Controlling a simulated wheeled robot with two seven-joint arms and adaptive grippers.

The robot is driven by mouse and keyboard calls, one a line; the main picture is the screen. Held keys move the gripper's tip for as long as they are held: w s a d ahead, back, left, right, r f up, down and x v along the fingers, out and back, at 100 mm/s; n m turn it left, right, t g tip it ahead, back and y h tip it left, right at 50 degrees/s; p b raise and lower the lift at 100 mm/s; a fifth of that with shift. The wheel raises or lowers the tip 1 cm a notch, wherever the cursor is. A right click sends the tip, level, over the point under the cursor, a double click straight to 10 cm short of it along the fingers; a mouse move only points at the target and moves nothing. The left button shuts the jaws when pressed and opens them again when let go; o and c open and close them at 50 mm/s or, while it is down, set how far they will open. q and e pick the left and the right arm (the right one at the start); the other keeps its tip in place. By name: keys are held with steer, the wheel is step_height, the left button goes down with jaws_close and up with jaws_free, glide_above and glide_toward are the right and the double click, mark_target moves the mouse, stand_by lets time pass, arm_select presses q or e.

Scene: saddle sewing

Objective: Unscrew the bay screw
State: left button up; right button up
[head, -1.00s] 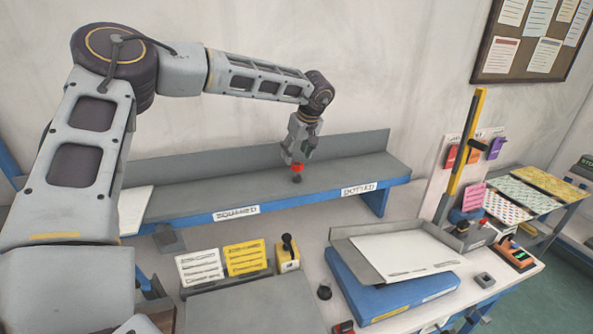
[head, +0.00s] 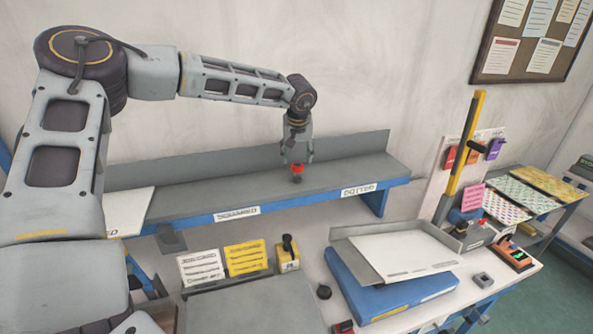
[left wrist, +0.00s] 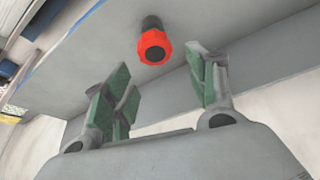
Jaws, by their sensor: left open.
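The bay screw, a red faceted knob on a dark stem (head: 297,169), stands on the grey shelf in the head view. It also shows in the left wrist view (left wrist: 154,47), with its red collar and black centre facing the camera. My left gripper (head: 298,158) is just above the screw in the head view. In the left wrist view its green-padded fingers (left wrist: 165,92) are spread apart and the knob lies beyond them, not between the pads. Whether any finger touches it cannot be told from the head view. My right gripper is in neither view.
The grey shelf (head: 235,188) has a back wall and a blue front edge labelled SQUARED and DOTTED. A white sheet (head: 130,212) lies at its left.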

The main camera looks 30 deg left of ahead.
mark_target(297, 165)
arm_select(q)
steer(key=shift+f, duration=0.1)
steer(key=shift+f+b, duration=1.9)
steer(key=shift+f, duration=0.55)
steer(key=c, duration=1.1)
